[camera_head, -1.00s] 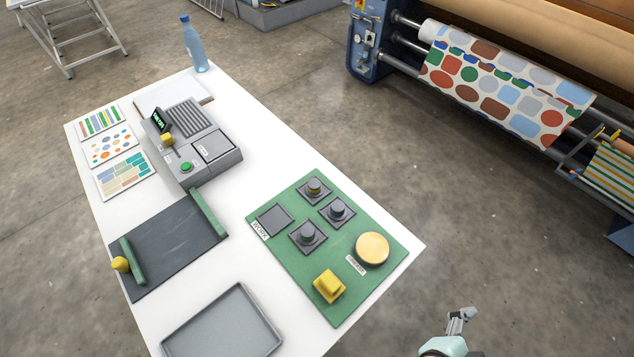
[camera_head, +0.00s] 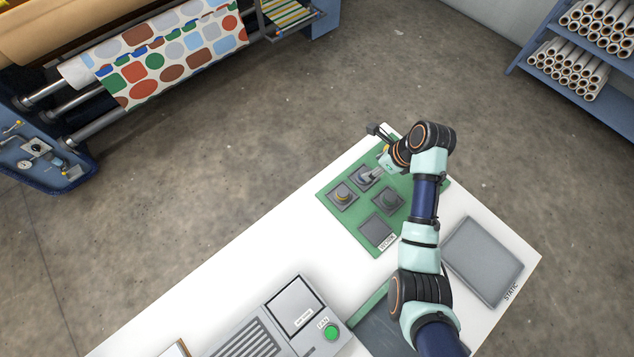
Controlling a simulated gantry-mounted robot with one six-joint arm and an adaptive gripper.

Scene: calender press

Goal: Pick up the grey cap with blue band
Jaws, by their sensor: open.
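On a green board (camera_head: 340,222), several square dark pads are laid out, three of them with a small round grey cap. The cap at the far pad (camera_head: 363,172) looks bluish and is the likely blue-banded one, though its band is partly hidden and too small to be sure. My gripper (camera_head: 371,176) is open, right at this cap and partly covering it; I cannot tell whether it touches. Another cap (camera_head: 343,196) shows a yellowish band, and a third cap (camera_head: 388,201) looks greenish. Both sit on their pads.
The fourth pad (camera_head: 378,230) is empty. A grey tray (camera_head: 482,262) lies to the right, beyond my arm. A grey device with a green button (camera_head: 331,332) stands at the table's near side. White table (camera_head: 265,255) is bare left of the board.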

